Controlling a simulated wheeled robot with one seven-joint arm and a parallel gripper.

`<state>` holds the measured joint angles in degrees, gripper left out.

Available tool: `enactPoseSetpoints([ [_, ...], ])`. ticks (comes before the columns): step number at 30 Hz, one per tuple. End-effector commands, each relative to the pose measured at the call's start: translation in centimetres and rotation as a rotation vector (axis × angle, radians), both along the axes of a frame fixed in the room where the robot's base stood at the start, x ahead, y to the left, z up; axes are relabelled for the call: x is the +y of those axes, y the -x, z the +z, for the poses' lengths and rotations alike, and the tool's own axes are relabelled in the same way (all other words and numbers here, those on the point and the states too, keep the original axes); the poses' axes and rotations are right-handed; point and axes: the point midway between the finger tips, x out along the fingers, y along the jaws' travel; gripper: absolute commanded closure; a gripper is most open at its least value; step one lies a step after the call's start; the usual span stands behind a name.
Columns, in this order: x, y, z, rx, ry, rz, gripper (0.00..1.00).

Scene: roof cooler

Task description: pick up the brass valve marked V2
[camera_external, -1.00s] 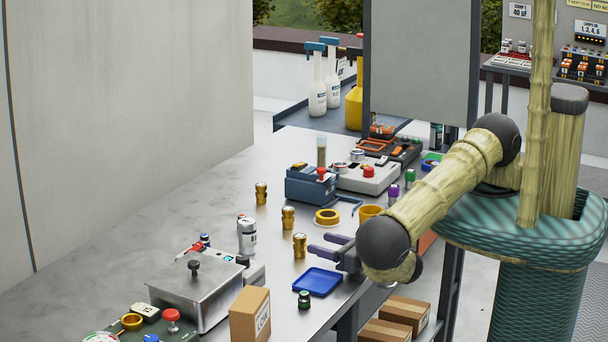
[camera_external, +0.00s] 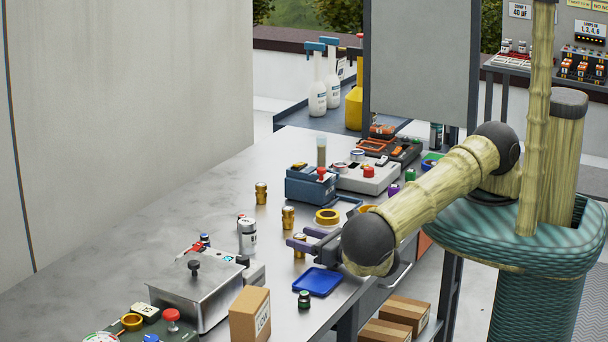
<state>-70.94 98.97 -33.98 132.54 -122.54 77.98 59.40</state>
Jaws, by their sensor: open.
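Three brass valves stand upright in a row on the metal bench: a far one (camera_external: 261,193), a middle one (camera_external: 288,217) and a near one (camera_external: 299,253). Their marks are too small to read, so I cannot tell which is V2. My gripper (camera_external: 298,237) is open and points left, with its purple fingers level over the bench. The middle valve stands just beyond the fingertips.
A blue tray (camera_external: 317,282) and a small dark green-topped jar (camera_external: 304,300) lie in front of my gripper. A grey-white canister (camera_external: 247,237) stands to the left. A yellow tape ring (camera_external: 327,216) and a blue device (camera_external: 311,186) are behind. The bench's left rear is clear.

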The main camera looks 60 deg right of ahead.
Motion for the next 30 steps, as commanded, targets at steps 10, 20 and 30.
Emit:
enactPoseSetpoints([
  [10, 0.0, 0.0, 0.0, 0.0, 0.0, 0.0, 0.96],
  [20, 0.0, 0.0, 0.4, -0.002, -0.001, -0.001, 0.97],
  [30, 0.0, 0.0, 5.6, -0.003, -0.002, -0.003, 0.97],
])
